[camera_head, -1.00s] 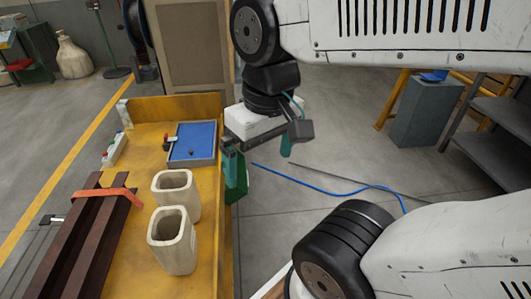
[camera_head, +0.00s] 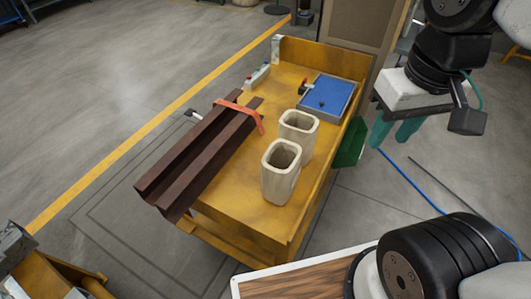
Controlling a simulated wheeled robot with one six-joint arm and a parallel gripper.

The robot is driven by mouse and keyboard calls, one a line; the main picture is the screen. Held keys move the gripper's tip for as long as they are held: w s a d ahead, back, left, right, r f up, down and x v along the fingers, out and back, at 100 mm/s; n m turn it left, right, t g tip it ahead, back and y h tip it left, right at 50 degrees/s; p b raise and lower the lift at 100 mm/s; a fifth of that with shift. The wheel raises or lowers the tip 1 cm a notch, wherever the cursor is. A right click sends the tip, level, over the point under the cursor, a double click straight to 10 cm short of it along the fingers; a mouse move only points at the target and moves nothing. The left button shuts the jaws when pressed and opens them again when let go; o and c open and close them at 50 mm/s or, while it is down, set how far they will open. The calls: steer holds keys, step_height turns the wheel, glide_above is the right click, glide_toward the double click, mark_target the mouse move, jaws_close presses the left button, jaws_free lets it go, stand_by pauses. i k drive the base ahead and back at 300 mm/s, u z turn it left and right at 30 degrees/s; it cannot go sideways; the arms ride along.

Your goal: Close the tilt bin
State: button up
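A dark green bin (camera_head: 350,143) hangs at the right side of the yellow workbench (camera_head: 228,200); I take it for the tilt bin. It juts outward from the bench side, and its inside cannot be made out. My gripper (camera_head: 394,133) is to the right of the bin, apart from it, with its teal fingers pointing down. The two fingers are spread with a gap between them, and nothing shows between them.
On the bench stand two cream square pots (camera_head: 282,170), a blue-lined tray (camera_head: 326,94) and dark red steel beams (camera_head: 200,150) with an orange strap (camera_head: 240,113). A blue cable (camera_head: 408,177) lies on the floor at right. Open floor lies left of the bench.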

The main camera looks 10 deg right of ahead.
mark_target(351, 147)
steer(key=u, duration=0.9)
steer(key=k, duration=0.9)
steer(key=z, duration=1.1)
steer(key=i, duration=1.2)
steer(key=u, duration=0.5)
